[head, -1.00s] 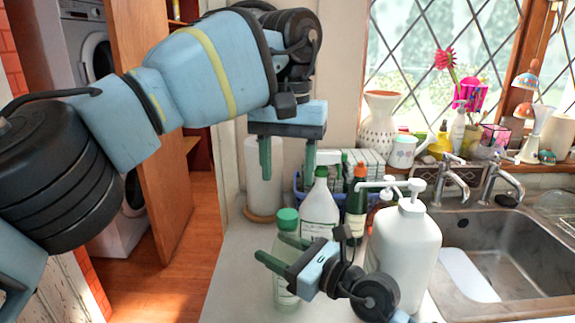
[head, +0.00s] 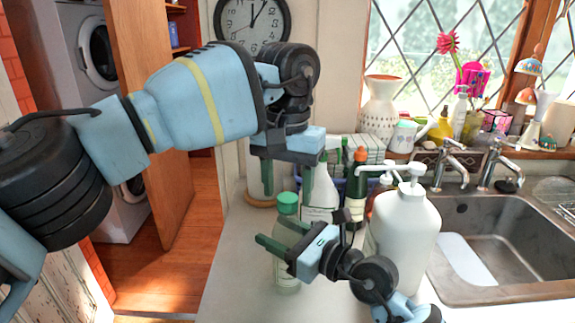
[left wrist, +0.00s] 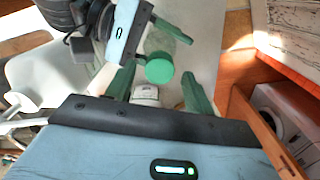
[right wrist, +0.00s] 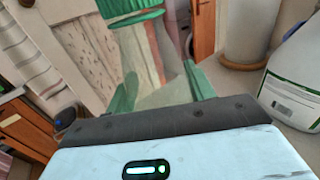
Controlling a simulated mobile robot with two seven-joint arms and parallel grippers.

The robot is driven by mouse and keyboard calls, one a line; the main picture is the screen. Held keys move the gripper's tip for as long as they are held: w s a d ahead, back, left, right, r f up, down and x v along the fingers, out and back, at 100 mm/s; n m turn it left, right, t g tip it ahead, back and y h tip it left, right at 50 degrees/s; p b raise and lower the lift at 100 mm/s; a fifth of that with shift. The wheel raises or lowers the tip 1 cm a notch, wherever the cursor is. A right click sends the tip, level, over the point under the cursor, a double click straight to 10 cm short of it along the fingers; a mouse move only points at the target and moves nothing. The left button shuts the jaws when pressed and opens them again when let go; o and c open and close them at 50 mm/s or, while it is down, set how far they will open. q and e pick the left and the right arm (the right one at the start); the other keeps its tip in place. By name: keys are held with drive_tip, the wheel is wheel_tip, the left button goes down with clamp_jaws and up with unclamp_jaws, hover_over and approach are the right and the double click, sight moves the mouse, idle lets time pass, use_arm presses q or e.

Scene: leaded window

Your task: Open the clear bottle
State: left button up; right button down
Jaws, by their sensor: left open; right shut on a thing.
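The clear bottle (head: 286,272) with a green cap (head: 287,203) stands upright on the counter left of the big white pump bottle. My right gripper (head: 276,233) is shut around its upper body, below the cap. In the right wrist view the bottle (right wrist: 155,60) is between the fingers, with its green cap (right wrist: 135,8) at the top edge. My left gripper (head: 288,185) is open and empty, pointing down above and slightly behind the cap in the head view. In the left wrist view the cap (left wrist: 159,70) shows just beyond the open fingers.
The white pump bottle (head: 403,235) stands close to my right gripper. A white bottle with a green label (head: 319,200) and a dark green bottle (head: 355,190) stand behind. The sink (head: 490,250) is at right. A paper roll (head: 256,180) stands at the back left.

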use_arm(q)
drive_tip(key=shift+f, duration=0.7)
drive_tip(key=shift+c, duration=0.4)
